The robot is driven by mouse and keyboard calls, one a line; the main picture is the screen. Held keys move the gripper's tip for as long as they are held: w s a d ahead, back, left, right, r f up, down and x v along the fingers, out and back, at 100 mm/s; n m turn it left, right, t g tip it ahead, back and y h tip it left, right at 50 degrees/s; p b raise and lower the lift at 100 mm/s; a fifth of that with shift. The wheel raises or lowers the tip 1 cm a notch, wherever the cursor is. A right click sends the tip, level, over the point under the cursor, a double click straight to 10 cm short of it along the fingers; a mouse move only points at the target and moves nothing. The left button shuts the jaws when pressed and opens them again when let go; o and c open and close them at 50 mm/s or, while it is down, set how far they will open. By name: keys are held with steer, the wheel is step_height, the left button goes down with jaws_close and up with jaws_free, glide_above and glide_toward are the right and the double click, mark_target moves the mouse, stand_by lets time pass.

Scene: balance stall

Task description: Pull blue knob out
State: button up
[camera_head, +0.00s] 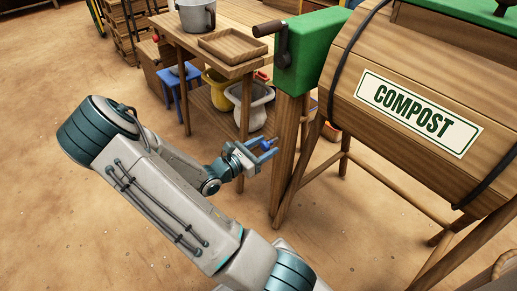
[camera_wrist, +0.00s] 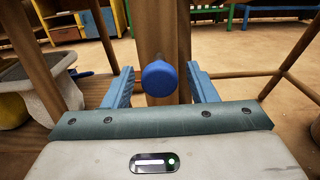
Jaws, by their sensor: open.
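The blue knob (camera_wrist: 159,78) is round and sits on a short dark stem in front of a wooden post (camera_wrist: 158,30) in the wrist view. My gripper (camera_wrist: 161,85) is open, with one blue finger on each side of the knob. A gap shows between the knob and each finger. In the head view, the knob (camera_head: 266,144) is a small blue spot between the fingers of my gripper (camera_head: 267,150), left of the post. The post side of the stem is partly hidden by the knob.
A wooden compost drum (camera_head: 345,85) with a green crank box (camera_head: 305,55) stands on legs at the right. A wooden bench (camera_head: 165,22) with a tray (camera_head: 233,58) and pot (camera_head: 196,17) stands behind my gripper. Yellow and pale pots sit below. The dirt floor at left is clear.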

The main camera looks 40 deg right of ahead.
steer(key=a+p, duration=0.4)
steer(key=a, duration=1)
steer(key=s+a+r+m+t+y+p, duration=0.1)
steer(key=s+a+r+m+y+p, duration=0.2)
steer(key=r+m+y+p, duration=0.3)
steer(key=s+a+r+m+t+y+p, duration=0.1)
steer(key=s+a+r+m+y+p, duration=0.3)
steer(key=r+p, duration=1)
steer(key=s+a+r+m+y+p, duration=0.3)
steer(key=a+r+m+y+p, duration=0.2)
steer(key=r, duration=2.4)
steer(key=m+y+p, duration=0.3)
steer(key=p, duration=0.3)
steer(key=shift+s+a+t, duration=0.15)
steer(key=shift+s+t, duration=0.25)
